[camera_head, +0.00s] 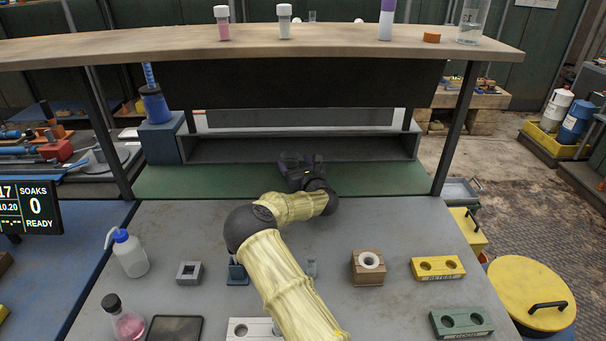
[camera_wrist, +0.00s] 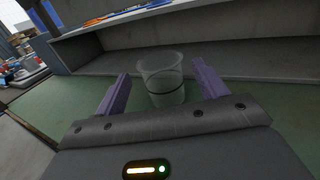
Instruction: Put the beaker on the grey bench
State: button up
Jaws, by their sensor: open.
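The beaker (camera_wrist: 160,82) is a clear glass-like cup with a dark line around it. In the wrist view it stands upright on the green surface (camera_wrist: 225,93) in front of the grey shelf unit. My gripper (camera_wrist: 162,68) is open, with one purple finger on each side of the beaker; a gap shows at each side. In the head view my gripper (camera_head: 299,160) is over the green strip (camera_head: 385,181), and I cannot clearly make out the beaker there. The grey bench (camera_head: 190,222) lies in front of the green strip, partly under my arm.
A wash bottle (camera_head: 129,253), a wooden block with a white ring (camera_head: 368,267), a yellow block (camera_head: 437,267), a green block (camera_head: 461,322) and a pink-liquid bottle (camera_head: 124,318) stand on the bench. The raised wooden shelf (camera_head: 330,42) spans above. Bench patches near its back edge are bare.

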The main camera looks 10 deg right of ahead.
jog(key=s, duration=0.3)
jog(key=s+d, duration=0.1)
jog(key=s, duration=0.1)
jog(key=shift+s, duration=0.4)
